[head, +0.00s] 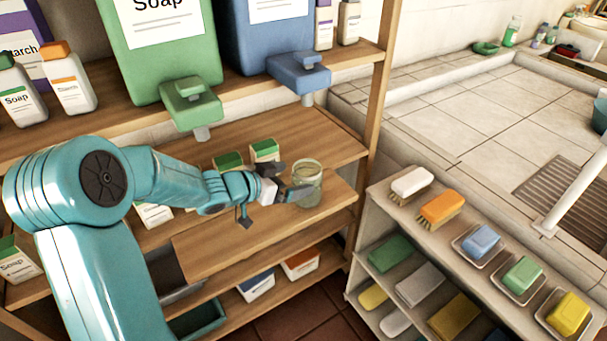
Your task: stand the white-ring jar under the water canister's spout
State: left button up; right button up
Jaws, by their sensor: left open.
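A clear, greenish glass jar (307,186) stands upright on the wooden shelf board, near its right end. Its rim looks pale, but I cannot make out a white ring for certain. My left gripper (291,193) is open at the jar's left side, with a finger overlapping the glass; I cannot tell whether it touches. A blue canister (262,40) with a blue spout (300,72) stands on the shelf above; its label text is cut off. A green canister (165,55) labelled Soap, with a green spout (191,102), stands left of it. My right gripper is not in view.
Green-topped boxes (264,150) stand behind my left gripper. A wooden post (377,90) rises right of the jar. A low rack (366,215) with brushes and soaps stands at right. The shelf board (215,247) is bare in front of the gripper.

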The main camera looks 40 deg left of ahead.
pick_arm(q)
jog(key=v, duration=0.6)
jog(key=shift+p, duration=0.4)
